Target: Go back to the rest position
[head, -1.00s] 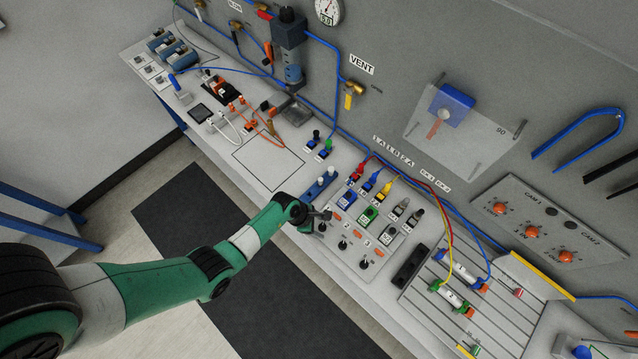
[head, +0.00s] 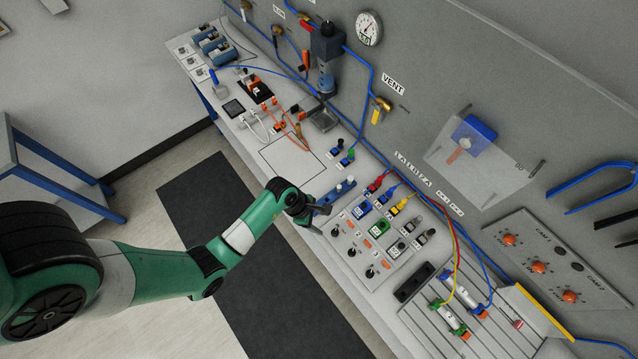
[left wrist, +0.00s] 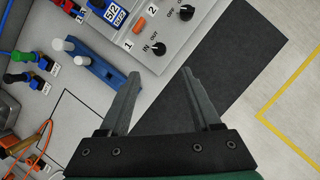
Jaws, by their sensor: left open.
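My left gripper (head: 318,218) is at the front edge of the bench in the head view, close to the blue holder with two white pegs (head: 340,190). In the left wrist view my left gripper (left wrist: 160,95) has its two dark fingers spread apart with nothing between them. Below the fingers are the bench edge and the dark floor mat (left wrist: 215,75). The blue holder (left wrist: 100,72) lies to the left of the fingers, apart from them. My right gripper is not in view.
The valve panel with knobs (head: 365,245) stands right of the gripper on the bench. Blue, red and yellow hoses (head: 455,245) run to cylinders on a slotted plate (head: 425,325). A blue-framed table (head: 55,165) is at left. The floor mat (head: 250,260) is clear.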

